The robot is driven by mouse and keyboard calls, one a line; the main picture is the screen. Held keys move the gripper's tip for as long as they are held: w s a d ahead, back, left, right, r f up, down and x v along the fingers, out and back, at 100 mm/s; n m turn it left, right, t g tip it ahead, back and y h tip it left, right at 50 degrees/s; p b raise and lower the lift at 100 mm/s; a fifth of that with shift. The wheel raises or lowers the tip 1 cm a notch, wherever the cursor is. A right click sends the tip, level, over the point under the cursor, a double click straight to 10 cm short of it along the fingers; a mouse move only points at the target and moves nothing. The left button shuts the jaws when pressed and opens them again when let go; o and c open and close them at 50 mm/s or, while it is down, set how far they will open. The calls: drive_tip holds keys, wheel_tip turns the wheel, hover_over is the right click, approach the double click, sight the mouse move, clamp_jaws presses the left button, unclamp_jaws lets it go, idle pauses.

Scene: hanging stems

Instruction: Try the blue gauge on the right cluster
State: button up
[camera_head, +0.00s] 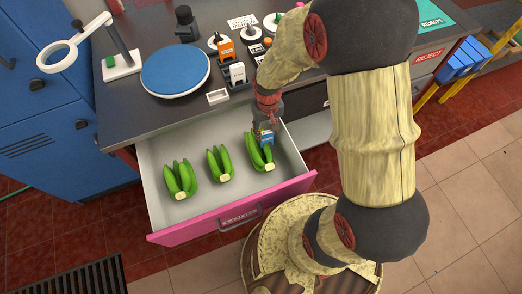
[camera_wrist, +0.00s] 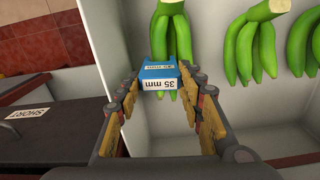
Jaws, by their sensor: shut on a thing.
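The blue gauge (camera_wrist: 158,72), marked "35 mm", sits between the fingertips of my gripper (camera_wrist: 160,84), which is shut on it. In the head view the gauge (camera_head: 266,138) shows below my gripper (camera_head: 266,128), at the right cluster (camera_head: 262,157). This green cluster also shows in the wrist view (camera_wrist: 172,38), with its fingers above and below the gauge. The gauge overlaps the cluster's fingers in the picture. I cannot tell whether it is around a finger or only against it. The middle cluster (camera_head: 220,165) and left cluster (camera_head: 180,180) lie apart to the left.
The clusters lie in an open drawer with a pink front (camera_head: 235,213). On the counter above are a blue round plate (camera_head: 175,70), a magnifier (camera_head: 62,55) and several small gauge stands. A green mat (camera_head: 432,16) is at far right. The drawer's front floor is clear.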

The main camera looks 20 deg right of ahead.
drive_tip(key=shift+r+p, duration=2)
drive_tip(key=shift+r, duration=0.6)
